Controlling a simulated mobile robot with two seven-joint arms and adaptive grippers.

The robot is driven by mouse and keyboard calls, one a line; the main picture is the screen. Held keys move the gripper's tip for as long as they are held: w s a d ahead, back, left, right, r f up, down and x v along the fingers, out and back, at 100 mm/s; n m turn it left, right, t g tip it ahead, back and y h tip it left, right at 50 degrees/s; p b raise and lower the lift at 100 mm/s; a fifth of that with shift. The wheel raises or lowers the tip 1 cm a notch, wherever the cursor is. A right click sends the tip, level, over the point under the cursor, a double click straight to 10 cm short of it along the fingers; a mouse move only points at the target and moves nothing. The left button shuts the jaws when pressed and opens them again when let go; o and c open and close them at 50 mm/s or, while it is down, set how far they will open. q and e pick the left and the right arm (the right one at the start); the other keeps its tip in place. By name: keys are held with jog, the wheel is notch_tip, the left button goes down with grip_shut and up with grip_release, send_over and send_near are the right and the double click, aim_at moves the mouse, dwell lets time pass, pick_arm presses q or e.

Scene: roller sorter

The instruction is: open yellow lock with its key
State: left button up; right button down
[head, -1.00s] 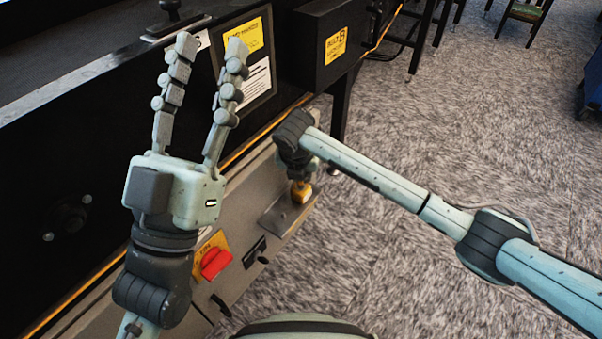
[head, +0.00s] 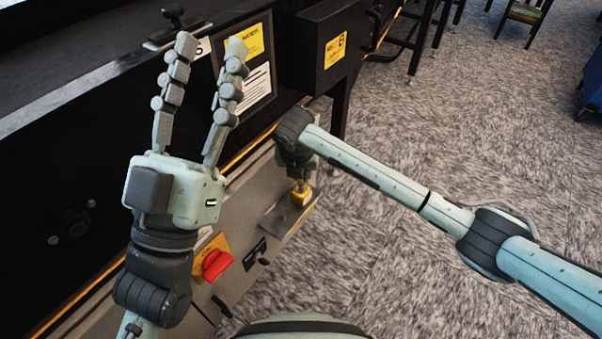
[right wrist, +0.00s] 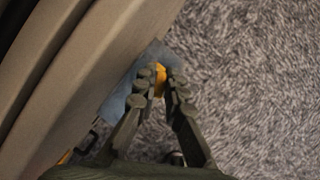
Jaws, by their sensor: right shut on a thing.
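The yellow lock (head: 301,195) sits on a grey metal plate (head: 276,218) at the machine's lower edge. In the right wrist view a yellow patch of it (right wrist: 159,76) shows between the fingertips. My right gripper (head: 299,178) is at the lock, pointing down, mostly hidden by its own wrist in the head view. It also shows in the right wrist view (right wrist: 164,78), with its fingers close together. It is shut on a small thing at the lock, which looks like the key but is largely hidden. My left gripper (head: 211,52) is open and empty, fingers raised before the black panel.
A red rotary switch (head: 215,264) on a yellow base is on the machine front, left of the plate. A black box (head: 327,45) with a yellow label juts out above.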

jog(key=shift+r+p, duration=1.05)
jog(key=shift+r, duration=0.75)
